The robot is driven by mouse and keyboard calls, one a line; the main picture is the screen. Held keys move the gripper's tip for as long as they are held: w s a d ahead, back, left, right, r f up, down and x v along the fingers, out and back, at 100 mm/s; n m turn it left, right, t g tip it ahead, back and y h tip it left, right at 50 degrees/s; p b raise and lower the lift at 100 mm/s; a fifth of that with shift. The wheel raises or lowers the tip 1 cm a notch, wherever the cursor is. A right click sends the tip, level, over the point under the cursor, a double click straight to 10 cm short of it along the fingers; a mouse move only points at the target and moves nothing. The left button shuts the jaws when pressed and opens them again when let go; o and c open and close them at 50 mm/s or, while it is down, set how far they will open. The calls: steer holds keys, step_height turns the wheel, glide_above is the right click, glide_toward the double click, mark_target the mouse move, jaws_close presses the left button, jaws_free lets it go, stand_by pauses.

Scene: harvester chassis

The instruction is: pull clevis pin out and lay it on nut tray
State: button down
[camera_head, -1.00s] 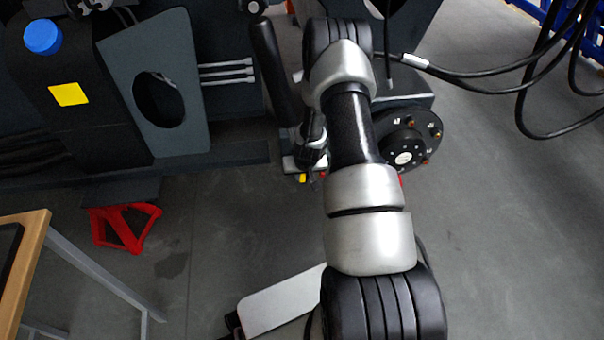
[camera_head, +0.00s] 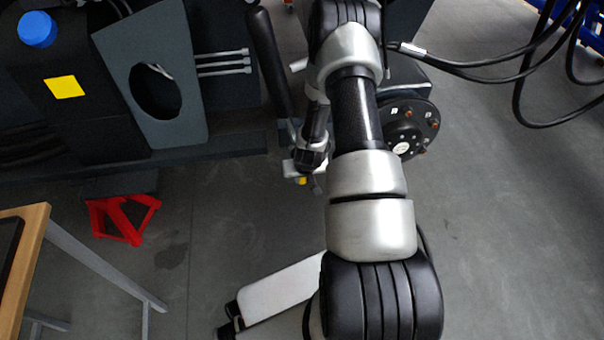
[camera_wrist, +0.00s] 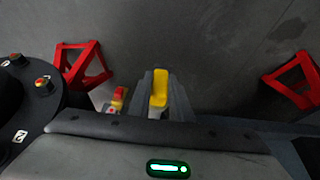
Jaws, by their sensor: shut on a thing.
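My gripper (camera_wrist: 160,88) shows in the wrist view as grey fingers shut on a yellow piece (camera_wrist: 160,84). I take this piece to be the clevis pin; its shank cannot be made out. A small red and yellow part (camera_wrist: 117,98) is just left of the fingers, and I cannot tell whether it touches them. In the head view my gripper (camera_head: 317,184) is small and mostly hidden by my wrist, beside the dark machine chassis (camera_head: 220,145). I cannot make out a nut tray in either view.
A wood-edged table (camera_head: 32,255) stands at lower left. A red stand (camera_head: 124,216) is under the chassis. A round black hub (camera_head: 412,128) is close right of my arm. Black hoses (camera_head: 480,70) hang at upper right. Floor between table and arm is clear.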

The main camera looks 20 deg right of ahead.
steer(key=shift+s+a, duration=0.25)
steer(key=shift+s, duration=0.55)
steer(key=shift+s+a, duration=0.2)
steer(key=shift+s, duration=0.6)
steer(key=w+a+r+n, duration=0.1)
steer(key=a+r, duration=0.3)
steer(key=r, duration=0.5)
steer(key=w+a+r+n+y, duration=0.1)
steer(key=a+r, duration=0.2)
steer(key=r, duration=0.7)
steer(key=w+a+r+n, duration=0.1)
steer(key=a+r, duration=0.3)
steer(key=r, duration=0.5)
steer(key=w+a+p+v, duration=0.1)
steer(key=p+v, duration=1.2)
steer(key=w+a+r+p+v, duration=0.1)
steer(key=p+v, duration=1.2)
steer(key=p, duration=0.1)
steer(key=shift+w+a, duration=0.25)
steer(key=shift+w, duration=0.1)
steer(key=shift+a, duration=0.15)
